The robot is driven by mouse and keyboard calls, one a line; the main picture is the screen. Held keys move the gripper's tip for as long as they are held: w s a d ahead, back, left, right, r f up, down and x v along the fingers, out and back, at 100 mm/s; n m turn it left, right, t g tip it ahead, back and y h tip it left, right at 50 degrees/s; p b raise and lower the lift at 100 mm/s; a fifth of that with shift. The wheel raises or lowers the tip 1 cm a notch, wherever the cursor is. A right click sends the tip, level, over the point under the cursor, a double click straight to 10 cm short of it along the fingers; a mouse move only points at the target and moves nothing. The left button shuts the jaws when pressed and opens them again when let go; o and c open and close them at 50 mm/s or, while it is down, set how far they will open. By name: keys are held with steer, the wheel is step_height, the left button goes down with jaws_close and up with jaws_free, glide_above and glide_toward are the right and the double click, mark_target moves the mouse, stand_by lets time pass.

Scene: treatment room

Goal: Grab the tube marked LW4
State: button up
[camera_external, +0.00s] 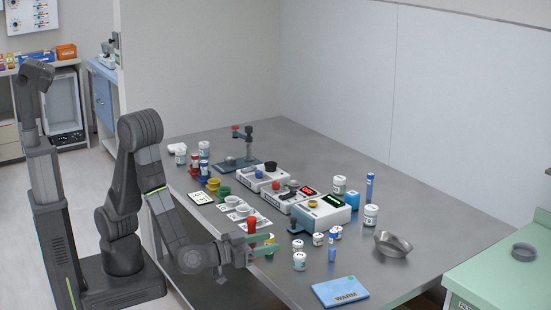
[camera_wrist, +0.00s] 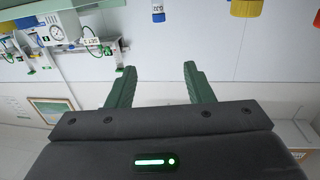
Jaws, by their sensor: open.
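I cannot read LW4 on anything in either view. In the external view a slim blue tube (camera_external: 332,245) stands upright near the front edge of the table, right of my gripper. Another slim blue tube (camera_external: 369,187) stands farther back. My gripper (camera_external: 266,243) is open, with green fingers pointing right, low over the front edge beside a red-topped item (camera_external: 251,226). In the wrist view my gripper (camera_wrist: 157,75) is empty between its fingers. A white-labelled container with a blue end (camera_wrist: 158,12) is at the top edge, beyond the fingers; its small print is unclear.
White jars (camera_external: 299,261) stand near the gripper's right side. A blue WARM pad (camera_external: 340,291) lies at the front, and a metal bowl (camera_external: 393,244) sits at the right. White devices (camera_external: 320,214) fill the middle. The table (camera_external: 430,215) is clear at the far right.

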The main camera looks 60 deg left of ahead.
step_height(320, 180, up, 11)
steer(key=w+d+r+m+g+h+p, duration=0.15)
steer(key=w+d+r+h+p, duration=0.3)
steer(key=w+d, duration=0.65)
steer(key=w+d+r+m+g+h+p, duration=0.1)
steer(key=w+r+g+h+p, duration=0.15)
steer(key=w, duration=0.65)
steer(key=n+g+y+p, duration=0.2)
steer(key=g+y+p, duration=0.55)
steer(key=p, duration=0.35)
glide_above(367, 199)
steer(key=shift+y, duration=0.45)
steer(key=shift+s+a+f, duration=0.1)
steer(key=shift+s+f, duration=0.05)
steer(key=shift+f, duration=3.65)
steer(key=shift+s+a+f, duration=0.1)
steer(key=shift+f, duration=3.65)
steer(key=shift+s+a+f, duration=0.1)
steer(key=shift+s+f, duration=0.05)
steer(key=shift+f, duration=3.65)
steer(key=shift+x, duration=0.95)
